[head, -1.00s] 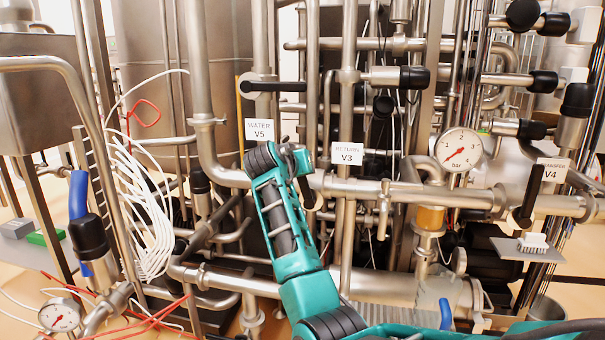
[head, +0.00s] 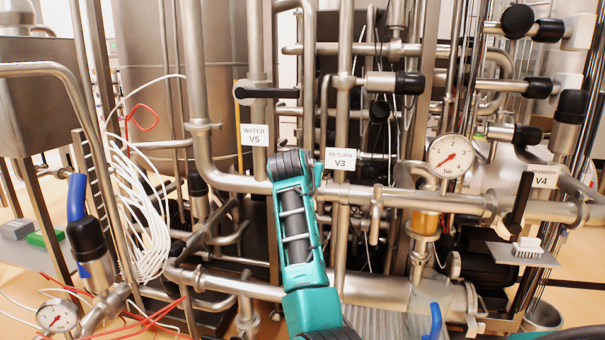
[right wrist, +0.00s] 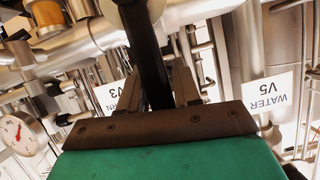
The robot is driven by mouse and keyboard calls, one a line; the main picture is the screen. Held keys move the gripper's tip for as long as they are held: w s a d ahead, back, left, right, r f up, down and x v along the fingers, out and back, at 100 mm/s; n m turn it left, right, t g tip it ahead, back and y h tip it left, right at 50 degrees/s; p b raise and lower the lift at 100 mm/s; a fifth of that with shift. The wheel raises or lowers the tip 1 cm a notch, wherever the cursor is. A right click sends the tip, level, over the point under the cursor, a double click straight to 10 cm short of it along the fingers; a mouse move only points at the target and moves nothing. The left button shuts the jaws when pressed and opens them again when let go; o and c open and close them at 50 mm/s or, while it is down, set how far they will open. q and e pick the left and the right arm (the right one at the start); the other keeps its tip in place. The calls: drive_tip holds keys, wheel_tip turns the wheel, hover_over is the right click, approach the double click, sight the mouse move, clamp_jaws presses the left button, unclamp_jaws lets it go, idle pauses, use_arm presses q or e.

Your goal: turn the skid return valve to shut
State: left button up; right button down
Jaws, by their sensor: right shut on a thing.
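The return valve's sign V3 (head: 341,159) hangs on a pipe in the middle of the head view. It shows upside down in the right wrist view (right wrist: 112,96). The black valve handle (right wrist: 148,45) runs between the fingers of my right gripper (right wrist: 157,84), which is shut on it. In the head view my right forearm and wrist rise from the bottom and hide this handle and the fingertips, just left of the V3 sign. The handle's exact angle on the pipe cannot be told. My left gripper is not in view.
The water valve V5 handle (head: 266,93) lies horizontal close at upper left, above its sign (head: 254,135). The transfer valve V4 handle (head: 521,203) stands upright at the right. A pressure gauge (head: 450,156) and dense steel pipes surround my arm.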

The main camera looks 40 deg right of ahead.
drive_tip(key=shift+s+d+f, duration=0.15)
drive_tip(key=shift+s+d, duration=0.2)
drive_tip(key=shift+d, duration=0.1)
drive_tip(key=c, duration=1.2)
unclamp_jaws()
drive_tip(key=shift+o, duration=1.2)
drive_tip(key=shift+s+d, duration=0.15)
drive_tip(key=shift+s, duration=0.1)
drive_tip(key=shift+r, duration=0.2)
drive_tip(key=v, duration=1.3)
drive_tip(key=shift+w+a, duration=0.2)
drive_tip(key=shift+a, duration=0.1)
